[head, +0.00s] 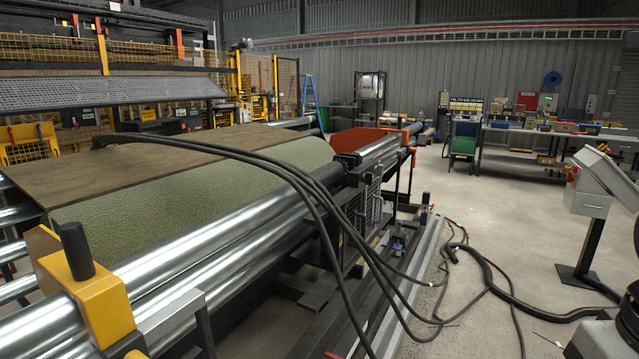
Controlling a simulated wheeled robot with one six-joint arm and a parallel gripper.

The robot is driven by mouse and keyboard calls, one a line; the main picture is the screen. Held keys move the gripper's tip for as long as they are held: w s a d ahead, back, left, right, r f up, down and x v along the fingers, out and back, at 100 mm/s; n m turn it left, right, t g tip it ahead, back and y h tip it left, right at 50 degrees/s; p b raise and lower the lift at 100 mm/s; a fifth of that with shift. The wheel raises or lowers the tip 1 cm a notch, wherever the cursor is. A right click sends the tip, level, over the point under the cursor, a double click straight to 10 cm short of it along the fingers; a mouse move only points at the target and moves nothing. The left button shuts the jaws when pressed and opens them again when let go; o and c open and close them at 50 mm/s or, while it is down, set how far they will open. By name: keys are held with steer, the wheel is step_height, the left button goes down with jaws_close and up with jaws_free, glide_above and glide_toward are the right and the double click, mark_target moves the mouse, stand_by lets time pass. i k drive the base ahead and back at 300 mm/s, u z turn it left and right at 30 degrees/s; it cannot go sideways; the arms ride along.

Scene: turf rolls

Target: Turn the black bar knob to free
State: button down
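A black upright bar-shaped piece (77,251) stands on a yellow bracket (100,305) at the near left, beside the metal rollers. It may be the black bar knob, but I cannot tell for sure. No markings for a free position are readable on it. My gripper is not in view.
A roller machine (200,265) carrying green turf (245,180) fills the left and middle. Black cables (325,205) drape over it onto the floor. A grey control box on a stand (590,195) is at the right. Concrete floor (500,230) lies open between, with cables across it.

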mark_target(367, 178)
steer(key=u, duration=0.1)
steer(key=i, duration=0.3)
steer(key=u, duration=0.05)
steer(key=k, duration=0.6)
steer(key=z, duration=0.45)
steer(key=i, duration=1.55)
steer(key=u, duration=0.7)
